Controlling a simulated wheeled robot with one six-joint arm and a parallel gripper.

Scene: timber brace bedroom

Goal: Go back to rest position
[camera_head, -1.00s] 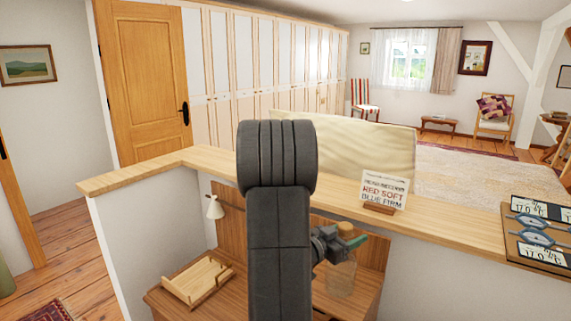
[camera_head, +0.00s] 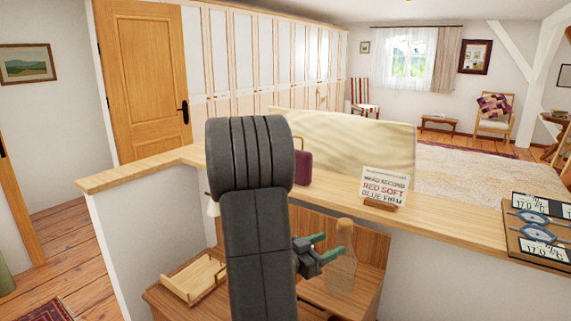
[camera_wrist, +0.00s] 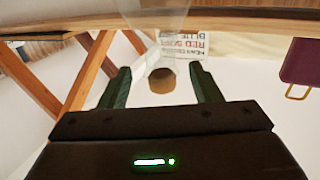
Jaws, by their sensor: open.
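My gripper (camera_head: 328,246) is open, with green fingers, just left of a clear glass bottle (camera_head: 341,272) with a cork stopper (camera_head: 345,223). The bottle stands upright on the wooden desk below the ledge. In the wrist view my gripper (camera_wrist: 161,82) shows both fingers apart with nothing held. The cork (camera_wrist: 162,80) appears in line between them, with the bottle's glass (camera_wrist: 158,15) beyond it. That view looks upside down. My dark arm hides part of the desk and ledge.
A wooden ledge (camera_head: 460,222) runs above the desk. It bears a lettered sign (camera_head: 384,187), a maroon object (camera_head: 303,168) and a board with plates (camera_head: 540,232). A wooden tray (camera_head: 195,279) and a partly hidden lamp (camera_head: 212,207) are at the desk's left.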

